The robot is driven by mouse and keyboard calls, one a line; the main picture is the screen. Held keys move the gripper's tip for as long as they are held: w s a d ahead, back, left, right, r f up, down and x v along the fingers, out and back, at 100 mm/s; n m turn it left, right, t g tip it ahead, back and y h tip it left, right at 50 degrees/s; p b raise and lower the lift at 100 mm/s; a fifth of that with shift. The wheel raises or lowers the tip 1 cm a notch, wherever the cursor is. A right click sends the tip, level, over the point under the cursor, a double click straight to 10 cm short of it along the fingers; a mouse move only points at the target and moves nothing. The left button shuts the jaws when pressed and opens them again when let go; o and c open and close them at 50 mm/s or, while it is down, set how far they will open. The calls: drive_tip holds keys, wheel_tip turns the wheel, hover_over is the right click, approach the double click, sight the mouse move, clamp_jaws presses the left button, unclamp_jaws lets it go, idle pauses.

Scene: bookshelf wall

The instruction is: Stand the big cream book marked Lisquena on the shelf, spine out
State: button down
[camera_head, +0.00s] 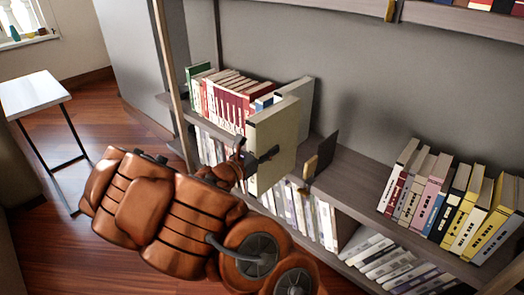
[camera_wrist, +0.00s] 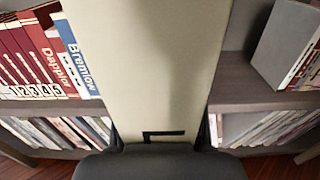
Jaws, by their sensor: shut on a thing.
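The big cream book (camera_head: 280,135) is upright at the shelf board (camera_head: 345,185), just right of a row of red and white books. My gripper (camera_head: 256,160) is shut on its near edge, low down. In the wrist view the cream book (camera_wrist: 145,60) fills the middle, its pale near face toward me, with a dark bracket mark low on it. The gripper's fingers (camera_wrist: 160,135) show at both sides of the book. No name is readable on it. I cannot tell whether its bottom touches the board.
A dark bookend (camera_head: 322,160) is to the right, with bare board beyond, then several books (camera_head: 440,200).

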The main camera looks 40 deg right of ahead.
drive_tip(key=w+d+f+p, duration=0.1)
drive_tip(key=d+f, duration=0.1)
drive_tip(key=d, duration=2.1)
drive_tip(key=shift+p, duration=0.4)
drive_tip(key=shift+d, duration=0.1)
idle(0.4)
drive_tip(key=shift+d+r+b, duration=0.1)
drive_tip(key=shift+r+b, duration=0.1)
drive_tip(key=shift+b, duration=1.4)
drive_tip(key=shift+f+b, duration=0.15)
drive_tip(key=shift+b, duration=1.1)
drive_tip(key=shift+f, duration=0.2)
idle(0.4)
drive_tip(key=c, duration=1.1)
unclamp_jaws()
drive_tip(key=o, duration=0.5)
drive_tip(key=shift+f, duration=0.1)
